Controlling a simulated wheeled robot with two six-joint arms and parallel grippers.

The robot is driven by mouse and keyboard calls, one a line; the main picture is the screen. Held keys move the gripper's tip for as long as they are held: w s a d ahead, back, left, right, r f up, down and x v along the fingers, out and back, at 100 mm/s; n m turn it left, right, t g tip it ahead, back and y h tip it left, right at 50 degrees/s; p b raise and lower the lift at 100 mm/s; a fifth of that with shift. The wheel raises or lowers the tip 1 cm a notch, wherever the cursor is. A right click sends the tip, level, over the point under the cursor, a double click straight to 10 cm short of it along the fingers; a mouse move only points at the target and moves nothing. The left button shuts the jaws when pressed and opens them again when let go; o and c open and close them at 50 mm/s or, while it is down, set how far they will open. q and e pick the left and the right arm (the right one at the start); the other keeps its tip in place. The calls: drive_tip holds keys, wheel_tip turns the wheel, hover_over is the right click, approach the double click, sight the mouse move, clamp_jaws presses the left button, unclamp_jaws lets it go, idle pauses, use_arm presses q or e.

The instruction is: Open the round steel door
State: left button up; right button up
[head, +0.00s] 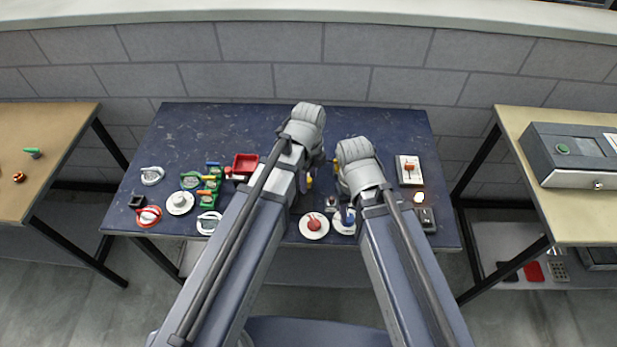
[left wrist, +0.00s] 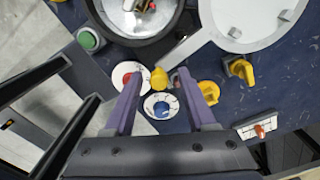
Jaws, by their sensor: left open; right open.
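In the left wrist view a round dark-rimmed opening (left wrist: 108,27) shows at the top, with a shiny inside and a small red and green thing in it. Beside it on the right is a large pale round disc, which looks like the steel door (left wrist: 260,12) swung away from the rim. A small grey handle (left wrist: 285,16) sits on the disc. In the head view my arms hide the door. My left gripper (left wrist: 155,78) is open and empty, its fingers apart below the opening in its wrist view. My right gripper (head: 343,188) is mostly hidden by its own wrist.
The dark blue table (head: 235,120) carries a red tray (head: 246,163), a red button (head: 313,223), a blue knob (head: 348,217) and a white switch box (head: 409,170). Wooden tables flank it, the right one holding a grey box (head: 570,155). The table's back left is clear.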

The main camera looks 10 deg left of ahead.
use_arm(q)
wheel_tip(320, 180, up, 7)
drive_tip(key=p, duration=0.7)
drive_tip(key=shift+r, duration=0.2)
drive_tip(key=shift+s, duration=0.1)
drive_tip(key=shift+s+f+n, duration=0.1)
drive_tip(key=shift+s+n, duration=0.15)
drive_tip(key=shift+n, duration=0.15)
drive_tip(key=s+n+y, duration=0.1)
drive_tip(key=s+n, duration=0.8)
drive_tip(key=n, duration=0.8)
drive_tip(key=shift+d+n+b, duration=0.3)
drive_tip(key=shift+s+f, duration=0.15)
